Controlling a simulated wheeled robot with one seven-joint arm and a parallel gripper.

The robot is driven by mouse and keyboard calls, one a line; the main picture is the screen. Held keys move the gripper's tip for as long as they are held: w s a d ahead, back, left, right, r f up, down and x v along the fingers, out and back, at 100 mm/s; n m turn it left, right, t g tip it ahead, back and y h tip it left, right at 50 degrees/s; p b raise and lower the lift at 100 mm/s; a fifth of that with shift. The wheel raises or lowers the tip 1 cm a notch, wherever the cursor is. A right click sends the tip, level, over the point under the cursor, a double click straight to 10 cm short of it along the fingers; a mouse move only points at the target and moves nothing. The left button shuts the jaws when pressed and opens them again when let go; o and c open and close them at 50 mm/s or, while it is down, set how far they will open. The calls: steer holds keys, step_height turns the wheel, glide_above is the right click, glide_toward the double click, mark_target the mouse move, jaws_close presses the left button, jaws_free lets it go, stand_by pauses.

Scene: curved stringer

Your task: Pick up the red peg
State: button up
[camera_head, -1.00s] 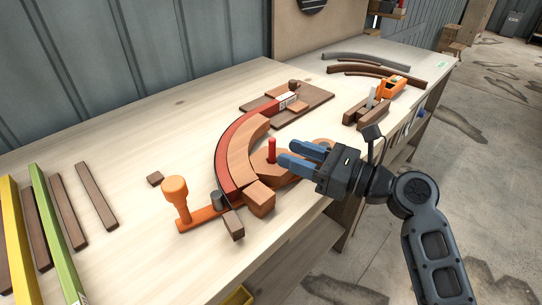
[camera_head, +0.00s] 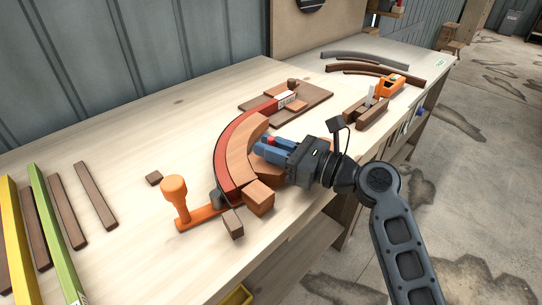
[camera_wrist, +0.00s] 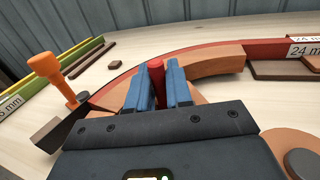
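The red peg (camera_head: 271,140) stands at the inner side of the curved wooden form. In the wrist view the red peg (camera_wrist: 157,80) shows upright between my gripper's two blue fingers (camera_wrist: 160,85). In the head view my gripper (camera_head: 267,147) reaches in from the right, and its fingers hide most of the peg below its top. The peg nearly fills the space between the fingers. I cannot tell whether both fingers press on it.
A curved red strip (camera_head: 228,150) lies along the wooden form (camera_head: 240,160). An orange clamp (camera_head: 175,190) stands at its near left end. Wooden blocks (camera_head: 258,198) sit close below my gripper.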

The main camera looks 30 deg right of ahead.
jaws_close()
steer(key=shift+r, duration=0.1)
